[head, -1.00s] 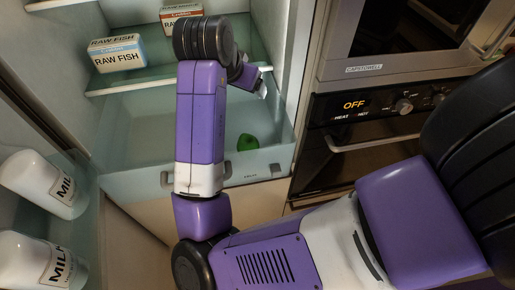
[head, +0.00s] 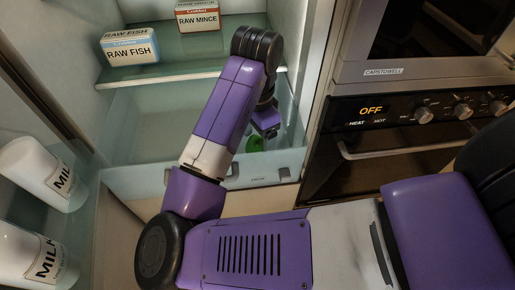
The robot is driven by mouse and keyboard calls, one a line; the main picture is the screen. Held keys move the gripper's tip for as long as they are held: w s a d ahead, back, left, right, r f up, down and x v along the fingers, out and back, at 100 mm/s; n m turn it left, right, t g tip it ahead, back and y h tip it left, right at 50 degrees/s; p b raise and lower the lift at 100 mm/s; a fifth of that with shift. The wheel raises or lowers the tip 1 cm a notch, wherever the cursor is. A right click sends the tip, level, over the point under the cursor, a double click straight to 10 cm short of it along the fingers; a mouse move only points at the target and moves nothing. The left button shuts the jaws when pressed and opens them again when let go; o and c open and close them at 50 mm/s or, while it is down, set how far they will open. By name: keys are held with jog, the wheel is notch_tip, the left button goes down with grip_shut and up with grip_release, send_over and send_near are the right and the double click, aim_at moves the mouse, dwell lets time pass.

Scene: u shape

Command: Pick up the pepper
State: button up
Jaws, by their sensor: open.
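The green pepper (head: 255,144) lies in the clear drawer (head: 150,180) at the bottom of the open fridge. Its right part is partly covered by my gripper. My gripper (head: 268,131) is open and points down into the drawer area, just above and to the right of the pepper in the picture. Its fingers are small and dark here, and whether they touch the pepper cannot be told. My purple arm reaches in from the right and covers part of the drawer.
A raw fish box (head: 130,46) and a raw mince box (head: 198,15) stand on the glass shelf (head: 170,74) above the drawer. Milk bottles (head: 42,172) stand in the door at the left. An oven (head: 410,150) is close on the right.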

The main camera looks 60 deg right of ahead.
jog(key=shift+f, duration=1.2)
jog(key=c, duration=1.5)
jog(key=shift+c, duration=0.2)
